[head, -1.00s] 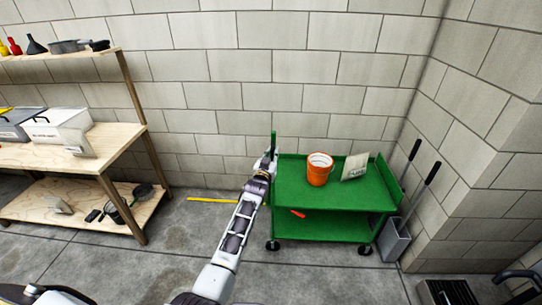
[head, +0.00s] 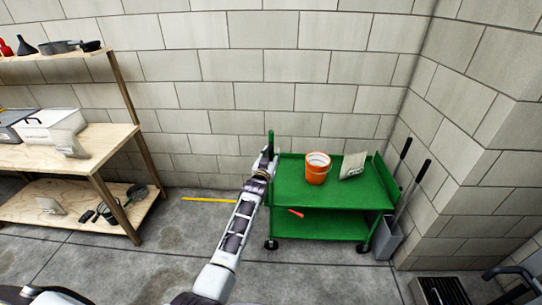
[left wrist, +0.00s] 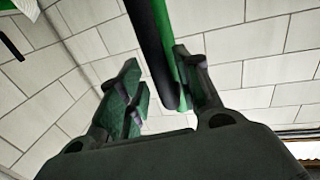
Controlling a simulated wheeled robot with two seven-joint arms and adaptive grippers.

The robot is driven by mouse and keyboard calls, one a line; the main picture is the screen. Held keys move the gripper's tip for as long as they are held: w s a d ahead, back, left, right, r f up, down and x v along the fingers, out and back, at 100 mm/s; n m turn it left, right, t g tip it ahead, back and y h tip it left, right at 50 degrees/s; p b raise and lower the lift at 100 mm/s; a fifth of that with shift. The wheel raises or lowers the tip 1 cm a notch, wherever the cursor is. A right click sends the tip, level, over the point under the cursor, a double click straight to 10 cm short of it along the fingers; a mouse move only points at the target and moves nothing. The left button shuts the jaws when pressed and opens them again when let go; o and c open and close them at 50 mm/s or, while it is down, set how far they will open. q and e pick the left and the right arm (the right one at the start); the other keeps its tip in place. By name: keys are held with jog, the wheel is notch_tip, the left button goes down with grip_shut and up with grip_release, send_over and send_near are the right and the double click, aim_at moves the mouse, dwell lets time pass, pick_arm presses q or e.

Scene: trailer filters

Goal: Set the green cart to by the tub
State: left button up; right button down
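The green cart (head: 325,222), a two-shelf trolley on casters, stands near the block wall. An orange bucket (head: 316,175) and a pale bag (head: 353,165) are on its top tray. A red item (head: 296,213) shows at the lower shelf. My left gripper (head: 268,155) is at the upright handle on the cart's left end. My right gripper is out of view. I cannot identify a tub for certain.
A wooden workbench (head: 110,146) with a white bin (head: 52,122) is at left. A grey bin (head: 386,240) with long-handled tools stands close to the cart's right end. A black grated box (head: 438,291) is at lower right.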

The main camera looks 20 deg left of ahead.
pick_arm(q)
jog(key=shift+a, duration=0.15)
jog(key=shift+s, duration=0.95)
jog(key=s, duration=1)
jog(key=shift+d, duration=0.3)
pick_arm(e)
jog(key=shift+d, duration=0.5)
